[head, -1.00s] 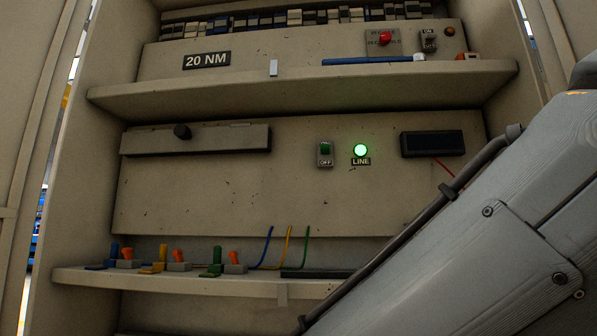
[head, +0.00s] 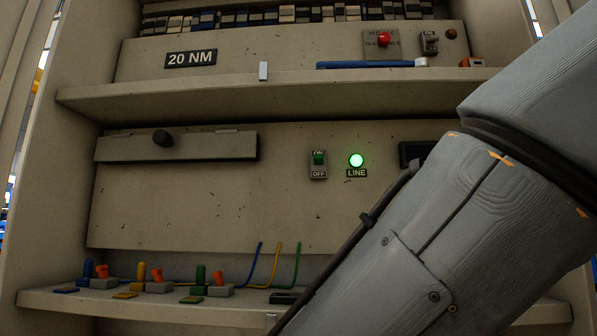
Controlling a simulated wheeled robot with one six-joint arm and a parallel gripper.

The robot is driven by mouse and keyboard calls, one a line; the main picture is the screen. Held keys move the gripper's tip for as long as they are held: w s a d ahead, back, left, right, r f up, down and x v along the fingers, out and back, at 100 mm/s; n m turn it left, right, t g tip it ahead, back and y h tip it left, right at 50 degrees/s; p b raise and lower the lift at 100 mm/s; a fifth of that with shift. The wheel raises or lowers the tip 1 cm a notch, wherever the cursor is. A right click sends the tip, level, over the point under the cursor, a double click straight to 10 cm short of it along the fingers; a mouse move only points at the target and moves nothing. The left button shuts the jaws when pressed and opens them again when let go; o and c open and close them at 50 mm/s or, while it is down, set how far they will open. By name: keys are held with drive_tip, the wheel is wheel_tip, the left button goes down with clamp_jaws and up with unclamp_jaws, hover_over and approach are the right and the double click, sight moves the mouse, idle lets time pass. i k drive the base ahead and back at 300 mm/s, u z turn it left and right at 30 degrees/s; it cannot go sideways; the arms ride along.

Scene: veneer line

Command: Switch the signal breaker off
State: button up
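A small switch with a green toggle (head: 319,159) sits on the middle panel, with ON above it and OFF below. I cannot tell for sure which way its toggle is set. A round lamp (head: 356,160) glows green to its right, above a label (head: 356,173) reading LINE. A second ON-marked switch (head: 430,43) is on the upper panel, right of a red button (head: 384,40). No label reading "signal" is legible. My gripper is out of view; only my grey arm crosses the lower right.
The upper shelf (head: 170,97) juts out above the middle panel and holds a blue-handled tool (head: 365,64). The lower shelf (head: 60,303) carries blue, yellow and green parts with orange levers. A flat cover with a black knob (head: 163,138) is on the left. My arm hides the lower right.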

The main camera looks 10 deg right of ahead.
sight(318, 158)
drive_tip(key=z, duration=2.4)
drive_tip(key=k, duration=1)
drive_tip(key=u, duration=1.35)
drive_tip(key=i, duration=0.5)
